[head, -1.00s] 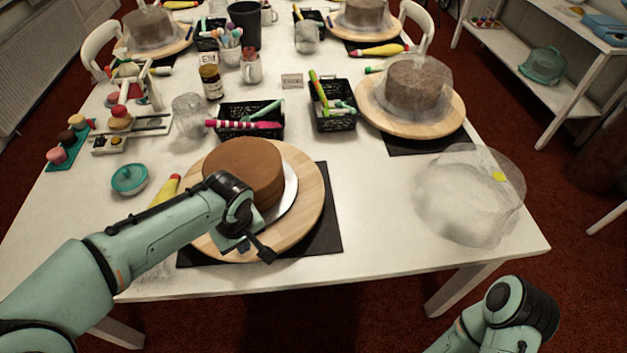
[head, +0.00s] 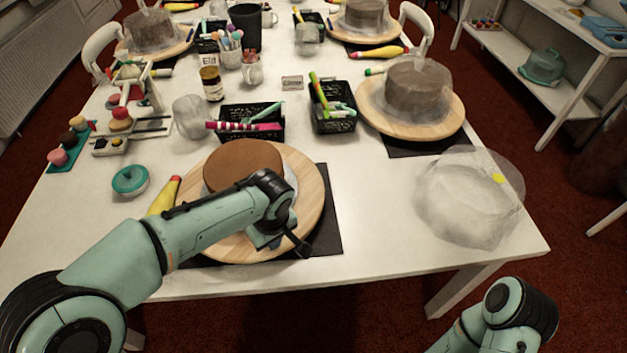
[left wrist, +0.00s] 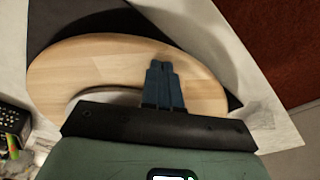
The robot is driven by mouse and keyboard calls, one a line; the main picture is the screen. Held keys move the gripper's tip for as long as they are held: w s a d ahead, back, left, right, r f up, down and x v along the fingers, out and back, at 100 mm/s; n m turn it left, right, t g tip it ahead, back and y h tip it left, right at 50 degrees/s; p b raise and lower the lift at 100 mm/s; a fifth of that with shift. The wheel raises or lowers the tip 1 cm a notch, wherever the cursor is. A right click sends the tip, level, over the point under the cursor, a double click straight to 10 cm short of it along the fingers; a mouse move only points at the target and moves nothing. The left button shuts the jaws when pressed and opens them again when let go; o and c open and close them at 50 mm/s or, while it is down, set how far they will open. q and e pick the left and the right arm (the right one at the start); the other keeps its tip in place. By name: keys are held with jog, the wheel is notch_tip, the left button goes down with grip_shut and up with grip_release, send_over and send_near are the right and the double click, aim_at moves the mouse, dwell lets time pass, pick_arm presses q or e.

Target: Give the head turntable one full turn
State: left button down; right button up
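The nearest turntable (head: 311,200), a round pale wooden board, stands on a black mat (head: 330,230) at the table's near edge. A brown cake (head: 240,166) sits on it on a white base. My left gripper (head: 300,246) is over the board's near right rim, in front of the cake. In the left wrist view my gripper's two dark fingers (left wrist: 160,82) are together, with nothing between them, over the wooden board (left wrist: 80,66). I cannot tell whether the tips touch the wood. My left forearm hides part of the cake and board. My right gripper is out of view.
A clear cover (head: 468,205) stands on the right of the table. Black baskets (head: 333,118) and another turntable (head: 446,122) stand behind. Bare table separates turntable and cover.

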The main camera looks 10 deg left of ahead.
aim_at(296, 233)
pick_arm(q)
jog(key=shift+s+d+f, duration=0.1)
jog(key=shift+s+f, duration=0.05)
jog(key=shift+f, duration=0.3)
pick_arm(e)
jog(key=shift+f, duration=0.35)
pick_arm(q)
jog(key=shift+w+d, duration=0.2)
jog(key=shift+d, duration=0.1)
jog(key=w+d+p, duration=0.2)
jog(key=w+d, duration=0.1)
jog(key=shift+w+d+r, duration=0.1)
jog(key=shift+d+r, duration=0.05)
jog(key=shift+w+d+p, duration=0.25)
jog(key=shift+p, duration=0.05)
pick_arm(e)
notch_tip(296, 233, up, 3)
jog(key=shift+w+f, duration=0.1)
